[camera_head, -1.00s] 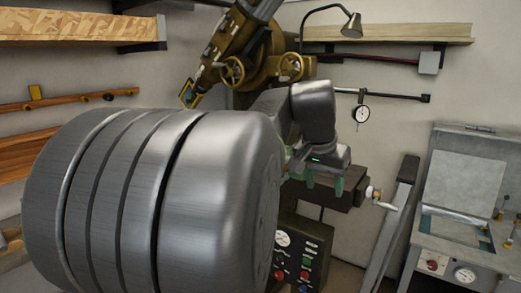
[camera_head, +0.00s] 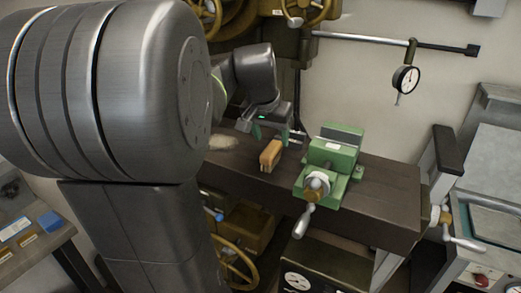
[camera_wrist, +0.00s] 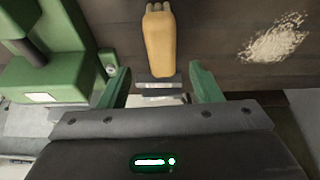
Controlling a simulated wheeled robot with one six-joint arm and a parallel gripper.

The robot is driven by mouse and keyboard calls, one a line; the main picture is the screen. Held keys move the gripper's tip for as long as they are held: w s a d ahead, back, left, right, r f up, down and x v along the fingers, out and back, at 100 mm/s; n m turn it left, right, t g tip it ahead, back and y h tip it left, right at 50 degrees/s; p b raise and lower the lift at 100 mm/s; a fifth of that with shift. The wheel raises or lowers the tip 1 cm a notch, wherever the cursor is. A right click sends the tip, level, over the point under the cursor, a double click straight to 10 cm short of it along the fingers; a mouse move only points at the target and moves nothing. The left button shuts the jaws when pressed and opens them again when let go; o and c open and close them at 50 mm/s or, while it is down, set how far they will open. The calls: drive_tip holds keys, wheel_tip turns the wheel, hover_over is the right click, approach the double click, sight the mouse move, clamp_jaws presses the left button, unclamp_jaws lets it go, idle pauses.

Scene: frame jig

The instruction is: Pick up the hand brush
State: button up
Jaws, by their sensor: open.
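The hand brush (camera_head: 270,155), a tan-orange block, sits on the dark bench top (camera_head: 385,190) left of a green vise (camera_head: 332,160). In the wrist view the brush (camera_wrist: 160,45) lies lengthwise, pale bristle-like tufts at its far end. My gripper (camera_head: 276,132) is just behind the brush in the head view, low over the bench. In the wrist view its green fingers (camera_wrist: 162,82) are open and apart, one to each side of the brush's near end. Nothing is held. Contact with the brush cannot be told.
The vise (camera_wrist: 45,60) is close by on the left in the wrist view. A pile of pale shavings (camera_wrist: 275,38) lies to the right. A dial gauge (camera_head: 405,79) hangs on a rod behind the bench. A control panel (camera_head: 325,270) is below.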

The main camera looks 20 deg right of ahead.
sight(271, 148)
drive_tip(key=shift+s+d+f, duration=0.1)
drive_tip(key=shift+d+f, duration=0.05)
drive_tip(key=shift+f, duration=0.4)
drive_tip(key=x, duration=0.3)
drive_tip(key=p+x, duration=0.1)
drive_tip(key=shift+a+f, duration=0.3)
drive_tip(key=shift+w+d+f, duration=0.1)
drive_tip(key=shift+w+f, duration=0.2)
drive_tip(key=shift+f, duration=0.25)
drive_tip(key=c, duration=1.1)
wheel_tip(271, 148, up, 11)
drive_tip(key=shift+f+b, duration=0.2)
drive_tip(key=shift+b, duration=0.15)
